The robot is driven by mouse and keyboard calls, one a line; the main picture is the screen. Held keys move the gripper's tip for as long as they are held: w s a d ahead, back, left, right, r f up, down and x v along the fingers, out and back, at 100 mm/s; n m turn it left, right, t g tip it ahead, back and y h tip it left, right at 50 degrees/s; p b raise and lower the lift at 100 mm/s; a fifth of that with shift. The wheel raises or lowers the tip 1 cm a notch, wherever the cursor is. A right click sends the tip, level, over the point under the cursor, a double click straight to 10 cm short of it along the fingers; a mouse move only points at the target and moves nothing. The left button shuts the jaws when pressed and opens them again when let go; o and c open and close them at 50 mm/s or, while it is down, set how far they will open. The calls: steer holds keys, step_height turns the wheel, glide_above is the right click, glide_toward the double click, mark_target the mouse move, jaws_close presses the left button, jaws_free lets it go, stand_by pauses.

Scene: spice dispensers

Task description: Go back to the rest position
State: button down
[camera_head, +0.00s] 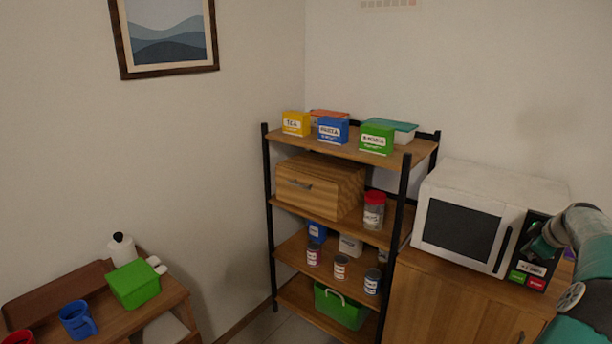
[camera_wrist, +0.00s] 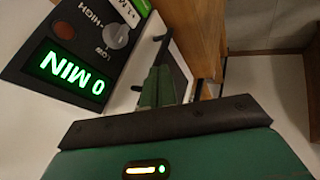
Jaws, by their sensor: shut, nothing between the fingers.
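My gripper (camera_head: 541,246) is at the right of the head view, in front of the microwave's control panel. Its fingers (camera_wrist: 158,88) show in the wrist view, shut with nothing between them. The white microwave (camera_head: 466,229) stands with its door shut. In the wrist view, the black control panel (camera_wrist: 82,52) appears upside down, with a green display reading 0 MIN, a grey knob marked LOW and HIGH, and part of a green button. I cannot tell whether the fingertips touch the microwave. My arm hides part of the panel in the head view.
The microwave stands on a wooden cabinet (camera_head: 449,301). Left of it is a black-framed shelf (camera_head: 329,221) with boxes, a wooden bread box (camera_head: 322,184), a red-lidded jar (camera_head: 373,211) and cans. A low table (camera_head: 173,291) with a green box and mugs is at lower left.

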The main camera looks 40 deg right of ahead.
steer(key=w+a+r+n+y, duration=0.1)
steer(key=w+a+r, duration=0.2)
steer(key=w+a, duration=0.7)
steer(key=w+a+r+y, duration=0.1)
steer(key=w+a+r, duration=0.2)
steer(key=w+a, duration=0.65)
steer(key=w+a+r, duration=0.1)
steer(key=w+a, duration=0.2)
steer(key=a, duration=0.3)
steer(key=w+a+r+g, duration=0.1)
steer(key=w+a+r, duration=0.1)
steer(key=w+a, duration=0.35)
steer(key=w+a+r, duration=0.1)
steer(key=a, duration=0.7)
steer(key=s+a+r, duration=0.1)
steer(key=s+a, duration=0.1)
steer(key=a, duration=1)
steer(key=s+a, duration=0.2)
steer(key=a, duration=0.9)
steer(key=s+a+f+m+t+y, duration=0.1)
steer(key=s+a+f, duration=0.3)
steer(key=s+a, duration=0.8)
steer(key=shift+a+f+m+y, duration=0.35)
steer(key=shift+a+m+y, duration=0.05)
steer(key=shift+a+y, duration=0.5)
steer(key=shift+s+d, duration=0.1)
steer(key=shift+d, duration=0.1)
